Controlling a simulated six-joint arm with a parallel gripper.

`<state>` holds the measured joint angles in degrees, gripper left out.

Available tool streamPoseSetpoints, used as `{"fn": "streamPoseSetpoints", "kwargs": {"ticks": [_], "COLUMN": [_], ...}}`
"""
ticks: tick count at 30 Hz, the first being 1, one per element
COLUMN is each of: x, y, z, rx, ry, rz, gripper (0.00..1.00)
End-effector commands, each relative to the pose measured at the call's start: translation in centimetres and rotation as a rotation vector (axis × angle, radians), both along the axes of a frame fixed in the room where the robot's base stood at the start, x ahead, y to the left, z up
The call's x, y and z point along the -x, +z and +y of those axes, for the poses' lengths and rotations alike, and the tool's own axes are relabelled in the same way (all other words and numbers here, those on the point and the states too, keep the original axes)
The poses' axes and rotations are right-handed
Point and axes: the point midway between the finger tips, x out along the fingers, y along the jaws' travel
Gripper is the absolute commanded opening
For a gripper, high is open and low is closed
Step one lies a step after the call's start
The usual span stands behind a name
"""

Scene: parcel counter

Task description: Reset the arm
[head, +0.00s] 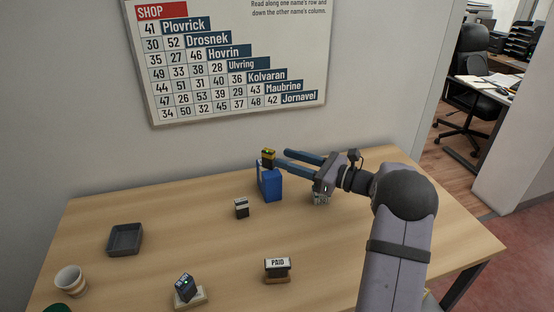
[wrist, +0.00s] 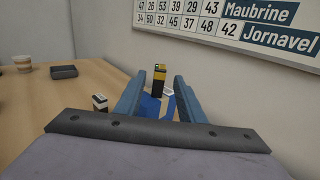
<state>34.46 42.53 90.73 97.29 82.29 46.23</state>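My gripper (head: 282,158) is open over the back of the counter, its two blue fingers pointing left. A small black and yellow item (head: 268,158) stands upright on top of a blue box (head: 270,184), just off the fingertips. In the wrist view the black and yellow item (wrist: 159,80) shows between the two fingers, apart from both, with part of the blue box (wrist: 150,107) below it. Nothing is held that I can see.
A small black and white block (head: 241,208) stands left of the blue box. A grey tray (head: 125,239), a cup (head: 70,280), a dark device on a stand (head: 186,290) and a PAID stamp (head: 277,269) are spread nearer the front. A small grey object is partly hidden under my gripper.

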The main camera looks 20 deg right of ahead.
Motion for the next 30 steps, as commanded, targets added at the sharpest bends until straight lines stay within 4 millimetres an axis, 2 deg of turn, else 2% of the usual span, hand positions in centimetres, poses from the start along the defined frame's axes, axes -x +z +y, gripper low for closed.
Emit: {"fn": "streamPoseSetpoints", "kwargs": {"ticks": [6,21,26,29,30], "x": [0.9,0.9,2.2,4.2,5.5], "y": [0.0,0.1,-0.1,-0.6,-0.9], "z": [-0.8,-0.7,2.1,5.4,6.9], "rx": [-0.001,0.001,0.078,0.18,0.232], "ry": [0.0,0.003,0.068,0.154,0.202], "rz": [0.0,0.001,0.026,0.051,0.062], "gripper": [0.36,0.36,0.36,0.36,0.36]}}
